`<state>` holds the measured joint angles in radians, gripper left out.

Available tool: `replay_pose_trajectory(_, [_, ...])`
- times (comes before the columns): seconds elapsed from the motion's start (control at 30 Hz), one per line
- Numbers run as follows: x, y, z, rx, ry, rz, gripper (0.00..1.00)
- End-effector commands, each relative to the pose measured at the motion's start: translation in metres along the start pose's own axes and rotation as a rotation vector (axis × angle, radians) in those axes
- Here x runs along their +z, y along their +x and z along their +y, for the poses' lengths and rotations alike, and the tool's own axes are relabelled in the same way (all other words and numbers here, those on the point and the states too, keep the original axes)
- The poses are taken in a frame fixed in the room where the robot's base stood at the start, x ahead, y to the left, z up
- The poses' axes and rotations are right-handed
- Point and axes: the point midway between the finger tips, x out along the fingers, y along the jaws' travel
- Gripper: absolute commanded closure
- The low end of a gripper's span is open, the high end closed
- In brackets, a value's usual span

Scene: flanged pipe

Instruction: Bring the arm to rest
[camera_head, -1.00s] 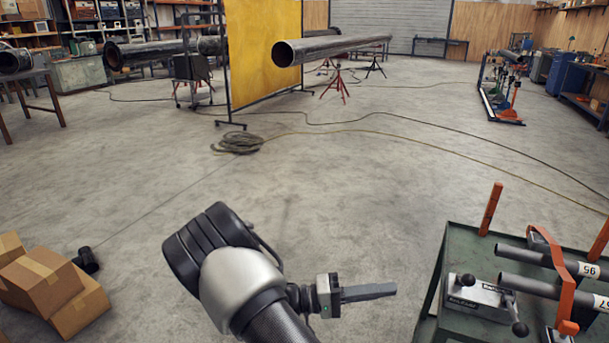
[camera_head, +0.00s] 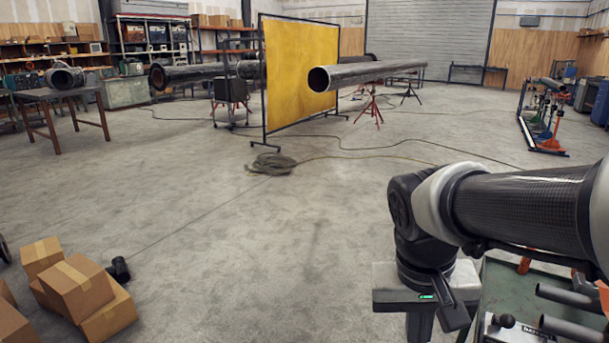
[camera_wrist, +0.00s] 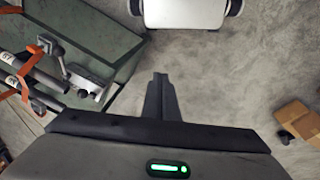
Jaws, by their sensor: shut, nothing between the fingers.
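My arm reaches in from the right in the head view, its dark woven link about level. My gripper (camera_head: 420,328) hangs below the wrist and points down, with its lower end cut off by the frame edge. In the wrist view my gripper's two dark fingers (camera_wrist: 160,78) lie together, shut, with nothing between them. Bare concrete floor shows beyond the fingertips. My gripper is apart from the green bench, which lies to the left in the wrist view.
The green bench (camera_head: 522,278) holds short pipes (camera_head: 569,298) and a clamp, close beside my arm. Cardboard boxes (camera_head: 78,290) sit at lower left. A flanged pipe (camera_head: 365,73) rests on stands by a yellow screen (camera_head: 298,65).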

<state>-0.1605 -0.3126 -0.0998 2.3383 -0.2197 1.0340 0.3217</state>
Motion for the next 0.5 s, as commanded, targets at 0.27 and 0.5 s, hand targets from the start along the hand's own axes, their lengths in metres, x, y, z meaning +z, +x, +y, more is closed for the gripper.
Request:
replay_pose_trajectory(0.27, [0.018, -0.043, -0.01, -0.142, -0.07, 0.247, 1.0])
replay_pose_trajectory(0.5, [0.023, -0.082, -0.013, -0.178, -0.115, 0.386, 1.0])
